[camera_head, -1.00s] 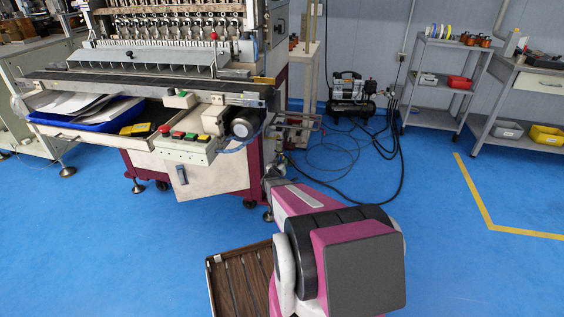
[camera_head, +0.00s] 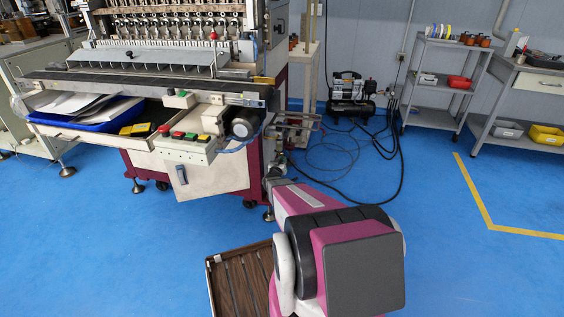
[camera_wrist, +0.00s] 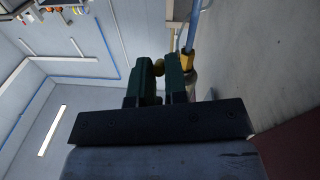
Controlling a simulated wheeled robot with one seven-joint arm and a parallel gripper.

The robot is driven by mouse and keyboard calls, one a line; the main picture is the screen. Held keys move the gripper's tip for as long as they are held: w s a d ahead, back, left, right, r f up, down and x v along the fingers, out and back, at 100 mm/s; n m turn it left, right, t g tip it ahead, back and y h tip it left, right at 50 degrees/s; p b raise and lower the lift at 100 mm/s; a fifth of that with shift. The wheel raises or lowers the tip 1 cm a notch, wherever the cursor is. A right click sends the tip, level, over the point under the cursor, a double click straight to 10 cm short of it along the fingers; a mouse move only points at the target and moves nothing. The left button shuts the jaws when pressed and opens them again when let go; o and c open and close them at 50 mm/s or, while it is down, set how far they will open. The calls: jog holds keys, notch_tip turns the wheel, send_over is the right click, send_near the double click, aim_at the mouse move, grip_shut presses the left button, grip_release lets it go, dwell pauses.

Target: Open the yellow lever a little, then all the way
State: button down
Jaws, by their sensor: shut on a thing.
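In the wrist view, my gripper (camera_wrist: 164,80) has two dark green fingers close together. A small dull-yellow piece (camera_wrist: 160,66) shows between their tips, and the fingers are shut on it. It looks like the yellow lever, mostly hidden by the fingers. A brass-yellow fitting (camera_wrist: 188,60) with a blue-grey tube above it stands just right of the right finger. In the head view, my arm reaches to the pipework (camera_head: 280,160) at the machine's right side. The lever and fingertips are too small there to make out.
The coil winder (camera_head: 190,110) with its button box (camera_head: 187,146) stands left of my arm. A black compressor (camera_head: 351,97) and loose hoses (camera_head: 340,160) lie behind. Shelves (camera_head: 440,75) stand at the right. The blue floor right of my arm is clear.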

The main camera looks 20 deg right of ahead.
jog(key=f+t+h, duration=0.1)
jog(key=w+t+h, duration=0.1)
jog(key=shift+d+f+m+t, duration=0.2)
jog(key=shift+f+m+t, duration=0.1)
jog(key=shift+f, duration=0.05)
jog(key=shift+w+d+f+m+t+h, duration=0.15)
jog(key=shift+t+h, duration=0.45)
jog(key=shift+h, duration=0.2)
jog(key=shift+w+d+f+m+t+h, duration=0.1)
jog(key=shift+f+m+t+h, duration=0.05)
jog(key=shift+t+h, duration=0.55)
jog(key=c, duration=1.1)
grip_release()
jog(key=shift+c, duration=0.2)
jog(key=shift+r, duration=0.1)
